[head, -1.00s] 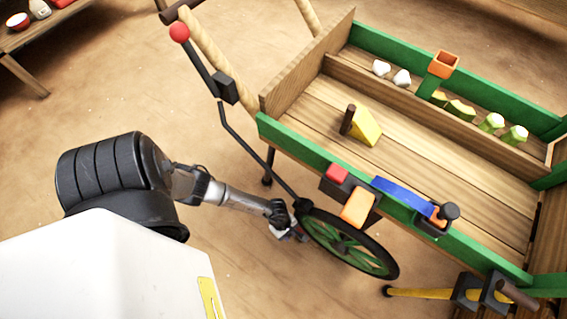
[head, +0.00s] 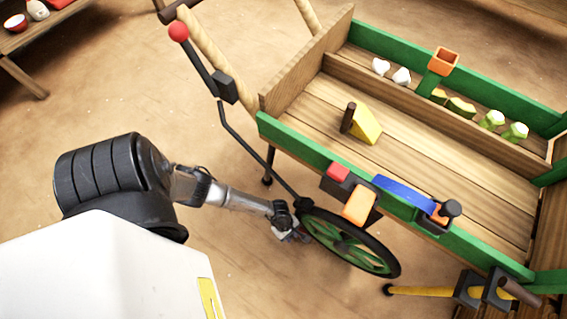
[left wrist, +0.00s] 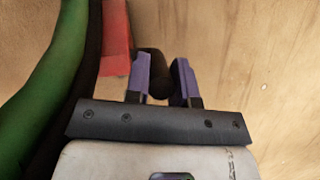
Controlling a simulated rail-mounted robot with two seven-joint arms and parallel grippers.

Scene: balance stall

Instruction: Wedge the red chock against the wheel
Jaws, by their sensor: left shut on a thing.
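The cart's wheel (head: 347,242), green-spoked with a black tyre, stands below the cart's near side in the head view. In the left wrist view the dark tyre (left wrist: 90,65) runs down the left side. The red chock (left wrist: 115,38) lies right beside the tyre there; I cannot tell whether they touch. My left gripper (left wrist: 160,80) is shut on the chock's dark handle (left wrist: 155,68), between two purple fingers. In the head view my left gripper (head: 290,234) is low at the wheel's left edge, and the chock is mostly hidden. My right gripper is not in view.
The wooden cart (head: 340,150) with green rails fills the right. A yellow wedge (head: 367,126) with a dark handle lies in its bed. A lever with a red knob (head: 178,31) rises at its left end. The floor left of the wheel is clear.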

